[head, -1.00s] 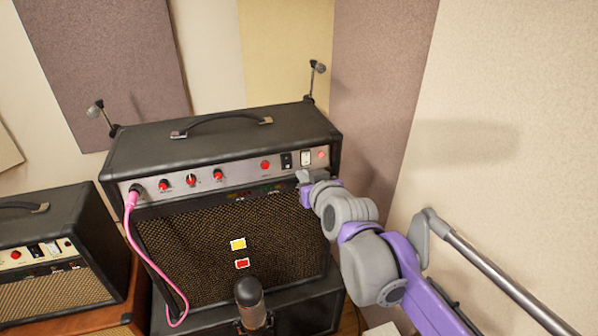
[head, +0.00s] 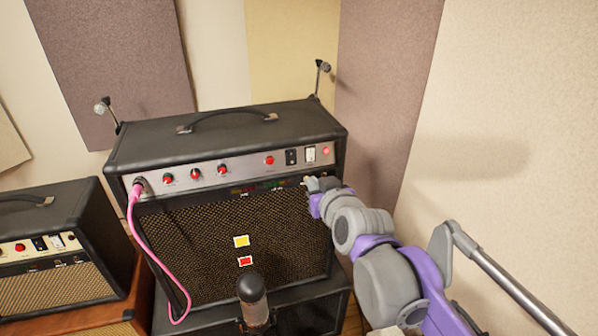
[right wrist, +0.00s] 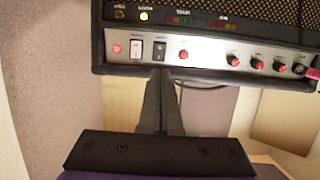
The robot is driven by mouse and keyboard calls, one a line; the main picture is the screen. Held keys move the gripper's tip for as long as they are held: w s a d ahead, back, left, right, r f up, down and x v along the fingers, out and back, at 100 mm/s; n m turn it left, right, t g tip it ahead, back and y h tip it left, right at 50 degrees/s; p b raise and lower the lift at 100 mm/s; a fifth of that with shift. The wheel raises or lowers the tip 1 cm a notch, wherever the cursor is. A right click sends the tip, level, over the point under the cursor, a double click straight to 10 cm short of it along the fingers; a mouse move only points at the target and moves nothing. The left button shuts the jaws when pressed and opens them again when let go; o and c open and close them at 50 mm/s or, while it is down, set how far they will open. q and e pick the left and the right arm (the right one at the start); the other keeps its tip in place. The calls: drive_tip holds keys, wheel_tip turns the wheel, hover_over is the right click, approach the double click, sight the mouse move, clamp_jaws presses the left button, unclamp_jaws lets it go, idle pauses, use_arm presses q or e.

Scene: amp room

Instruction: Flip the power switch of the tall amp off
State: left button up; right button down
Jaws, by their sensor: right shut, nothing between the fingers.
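The tall amp (head: 225,155) is a black cabinet with a silver control panel (head: 240,168). At the panel's right end are a black rocker switch (head: 291,157), a white rocker switch (head: 310,154) and a glowing red lamp (head: 326,151). The right wrist view shows the panel turned over, with the black switch (right wrist: 159,50), white switch (right wrist: 136,50) and lamp (right wrist: 117,48). I cannot tell which switch is the power one. My right gripper (head: 312,184) is shut and empty, just below the white switch in the head view. Its fingertips (right wrist: 160,75) appear near the black switch in the wrist view.
A pink cable (head: 145,245) hangs from the panel's left end. A microphone (head: 251,290) stands in front of the grille. A smaller amp (head: 50,250) sits at left. The wall (head: 500,150) is close on the right.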

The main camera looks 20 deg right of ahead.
approach(292, 162)
drive_tip(key=x, duration=0.5)
drive_tip(key=shift+w, duration=0.15)
use_arm(q)
drive_tip(key=shift+w+r, duration=0.35)
drive_tip(key=shift+w, duration=0.05)
use_arm(e)
drive_tip(key=shift+x, duration=0.75)
